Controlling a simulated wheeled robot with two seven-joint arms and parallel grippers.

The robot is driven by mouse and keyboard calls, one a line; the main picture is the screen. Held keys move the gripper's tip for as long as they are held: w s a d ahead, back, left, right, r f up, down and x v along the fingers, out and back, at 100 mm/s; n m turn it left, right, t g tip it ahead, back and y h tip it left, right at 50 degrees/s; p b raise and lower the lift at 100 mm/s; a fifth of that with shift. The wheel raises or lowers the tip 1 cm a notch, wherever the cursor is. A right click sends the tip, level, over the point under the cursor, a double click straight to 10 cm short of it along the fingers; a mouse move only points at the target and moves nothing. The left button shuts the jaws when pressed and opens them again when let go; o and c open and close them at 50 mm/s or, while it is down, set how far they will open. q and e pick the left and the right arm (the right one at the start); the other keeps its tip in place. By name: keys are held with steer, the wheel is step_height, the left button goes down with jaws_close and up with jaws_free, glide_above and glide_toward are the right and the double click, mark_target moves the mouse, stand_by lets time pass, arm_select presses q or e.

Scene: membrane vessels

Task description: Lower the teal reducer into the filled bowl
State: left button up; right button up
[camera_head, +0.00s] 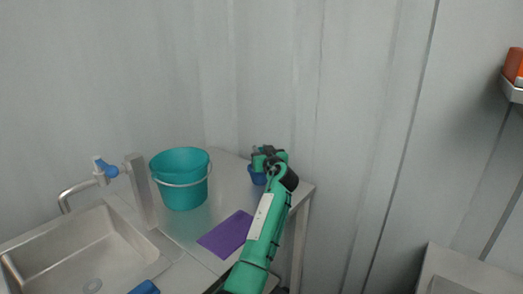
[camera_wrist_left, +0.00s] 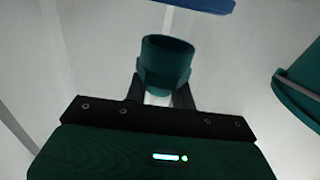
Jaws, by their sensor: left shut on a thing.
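The teal reducer (camera_wrist_left: 166,62), a short round collar with an open top, sits between the fingers of my left gripper (camera_wrist_left: 166,92) in the left wrist view. The gripper is shut on it. In the head view my left gripper (camera_head: 261,160) is over the back of the steel counter, at a small blue bowl (camera_head: 257,177). The gripper and arm partly hide the bowl, and its contents do not show. I cannot tell whether the reducer is above the bowl or inside it. My right gripper is not in view.
A teal bucket (camera_head: 181,191) with a wire handle stands left of the bowl; its side shows in the left wrist view (camera_wrist_left: 303,88). A purple mat (camera_head: 226,234) lies in front. A sink (camera_head: 75,250) and tap (camera_head: 80,190) are at left. The wall is close behind.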

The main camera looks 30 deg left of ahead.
arm_select(q)
steer(key=shift+a, duration=0.1)
steer(key=shift+w+a+b, duration=0.25)
steer(key=shift+b, duration=0.2)
steer(key=shift+w+a, duration=0.3)
steer(key=shift+a, duration=0.1)
steer(key=shift+b, duration=0.35)
